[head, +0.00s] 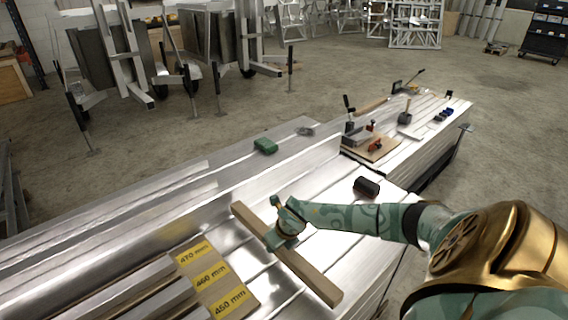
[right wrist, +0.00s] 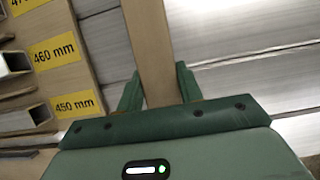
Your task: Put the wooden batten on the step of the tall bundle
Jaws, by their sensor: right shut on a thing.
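The wooden batten (head: 315,279) is a long pale bar lying diagonally over the shiny aluminium stack in the lower middle of the head view. My right gripper (head: 284,232) is shut on it near its middle. In the right wrist view the batten (right wrist: 150,45) runs away between the two green fingers (right wrist: 158,92). I cannot tell whether the batten touches the metal below. The aluminium bundle (head: 310,178) has a raised upright face and a lower ledge (head: 215,165) behind it; which part is the step is not certain. My left gripper is not in view.
A board with yellow size labels (head: 211,280) and square tubes lies left of the batten. A black cylinder (head: 367,187) and a green block (head: 265,146) rest on the metal. Clamps and tools (head: 375,145) stand farther back. The metal right of the labels is mostly bare.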

